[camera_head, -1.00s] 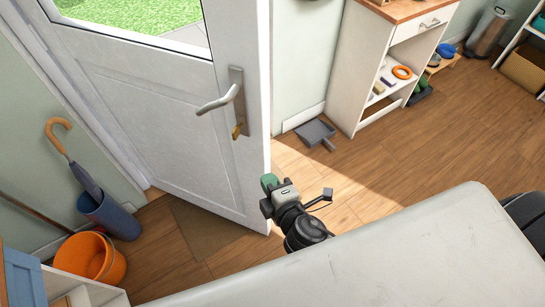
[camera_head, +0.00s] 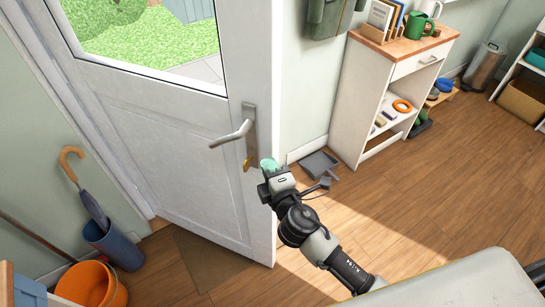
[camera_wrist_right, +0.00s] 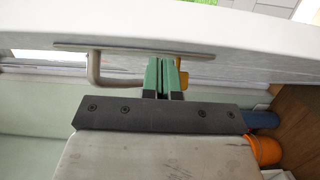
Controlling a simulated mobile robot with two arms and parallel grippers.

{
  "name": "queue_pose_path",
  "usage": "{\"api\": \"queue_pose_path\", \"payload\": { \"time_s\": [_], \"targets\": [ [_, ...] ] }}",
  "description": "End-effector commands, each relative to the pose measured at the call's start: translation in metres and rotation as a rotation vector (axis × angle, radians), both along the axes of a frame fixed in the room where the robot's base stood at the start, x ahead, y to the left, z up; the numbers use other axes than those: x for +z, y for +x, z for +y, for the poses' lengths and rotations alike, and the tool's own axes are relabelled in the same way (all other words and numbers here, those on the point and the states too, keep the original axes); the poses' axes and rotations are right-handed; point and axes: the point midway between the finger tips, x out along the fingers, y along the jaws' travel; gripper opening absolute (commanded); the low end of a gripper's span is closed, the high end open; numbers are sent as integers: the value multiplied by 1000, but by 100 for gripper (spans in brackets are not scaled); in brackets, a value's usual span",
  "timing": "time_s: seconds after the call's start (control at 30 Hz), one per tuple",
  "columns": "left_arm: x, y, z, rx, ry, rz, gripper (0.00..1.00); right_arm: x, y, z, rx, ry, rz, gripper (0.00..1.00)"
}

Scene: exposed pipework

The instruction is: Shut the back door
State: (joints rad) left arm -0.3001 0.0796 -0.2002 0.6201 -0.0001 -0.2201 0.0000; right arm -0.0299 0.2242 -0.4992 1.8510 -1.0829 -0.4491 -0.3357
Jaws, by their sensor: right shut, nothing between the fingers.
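The back door (camera_head: 170,150) is white with a window in its upper part. It stands swung into the room, with its free edge on the right. A silver lever handle (camera_head: 230,136) on a plate, with a brass key (camera_head: 250,161) below it, sits near that edge; the handle also shows in the right wrist view (camera_wrist_right: 98,72). My right gripper (camera_head: 268,164) is at the free edge, just right of the key. Its green fingers (camera_wrist_right: 165,77) are together and empty, close to the handle plate. I cannot tell whether they touch the door. My left gripper is out of view.
A blue umbrella stand (camera_head: 117,246) and orange bucket (camera_head: 90,285) stand left of the door. A mat (camera_head: 205,262) lies under it. A grey dustpan (camera_head: 317,163) and white cabinet (camera_head: 352,100) stand by the right wall.

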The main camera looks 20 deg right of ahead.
Motion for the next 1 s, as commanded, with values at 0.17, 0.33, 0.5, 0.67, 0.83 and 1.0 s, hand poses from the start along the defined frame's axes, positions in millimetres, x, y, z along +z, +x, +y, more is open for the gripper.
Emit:
{"api": "queue_pose_path", "payload": {
  "time_s": [0.17, 0.33, 0.5, 0.67, 0.83, 1.0],
  "targets": [
    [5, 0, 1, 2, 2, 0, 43, 1, 12, -9, 2, 0, -1, 0],
    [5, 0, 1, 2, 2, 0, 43, 0, 15, -12, 1, 1, -1, 0],
    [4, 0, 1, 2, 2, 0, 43, 0, 14, -11, 1, 1, -1, 0],
    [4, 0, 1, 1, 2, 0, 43, 0, 16, -14, 4, -1, -1, 0],
    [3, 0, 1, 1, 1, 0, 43, 0, 30, -29, 24, -5, -4, 0],
    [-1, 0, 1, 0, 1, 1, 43, 1, 60, -59, 73, -7, -6, 0]
  ]
}}
